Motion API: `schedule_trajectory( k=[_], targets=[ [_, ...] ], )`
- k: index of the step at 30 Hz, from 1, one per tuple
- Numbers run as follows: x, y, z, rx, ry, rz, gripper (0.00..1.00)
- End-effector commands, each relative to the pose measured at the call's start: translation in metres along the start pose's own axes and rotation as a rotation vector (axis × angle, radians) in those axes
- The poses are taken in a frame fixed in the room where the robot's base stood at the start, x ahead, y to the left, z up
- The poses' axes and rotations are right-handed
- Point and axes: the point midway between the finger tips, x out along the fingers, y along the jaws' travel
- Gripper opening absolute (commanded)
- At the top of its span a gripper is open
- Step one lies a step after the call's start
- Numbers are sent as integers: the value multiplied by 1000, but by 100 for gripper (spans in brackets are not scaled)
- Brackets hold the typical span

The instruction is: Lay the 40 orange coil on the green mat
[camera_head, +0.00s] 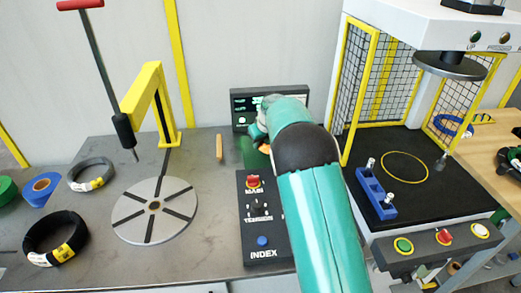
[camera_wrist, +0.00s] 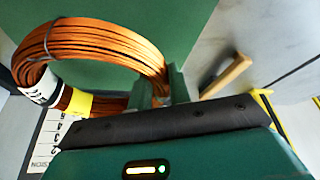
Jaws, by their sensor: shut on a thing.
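The orange coil (camera_wrist: 95,45) fills the upper left of the wrist view, with a white label and a yellow band on its lower left side. My gripper (camera_wrist: 158,90) is shut on the coil's near right part. The green mat (camera_wrist: 195,20) shows behind and around the coil; I cannot tell whether the coil touches it. In the head view the mat (camera_head: 248,155) is mostly hidden behind my teal arm. Only a small orange bit of the coil (camera_head: 264,148) shows there beside my gripper (camera_head: 257,133).
Beside the mat are a control panel (camera_head: 262,220), a dark display (camera_head: 242,104) and a wooden piece (camera_head: 219,148). To the left are a slotted disc (camera_head: 155,208), a black coil (camera_head: 56,238) and a grey coil (camera_head: 92,175). A caged press (camera_head: 430,110) stands on the right.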

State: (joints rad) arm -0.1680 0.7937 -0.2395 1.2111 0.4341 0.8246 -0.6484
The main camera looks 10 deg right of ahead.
Motion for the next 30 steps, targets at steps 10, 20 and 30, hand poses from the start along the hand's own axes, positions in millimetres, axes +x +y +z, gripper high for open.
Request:
schedule_trajectory(
  k=[10, 20, 30],
  targets=[
    [26, 6, 2, -2, 3, 2, 0],
    [38, 7, 6, -2, 7, 4, 0],
    [42, 6, 9, -1, 2, 0, 41]
  ],
)
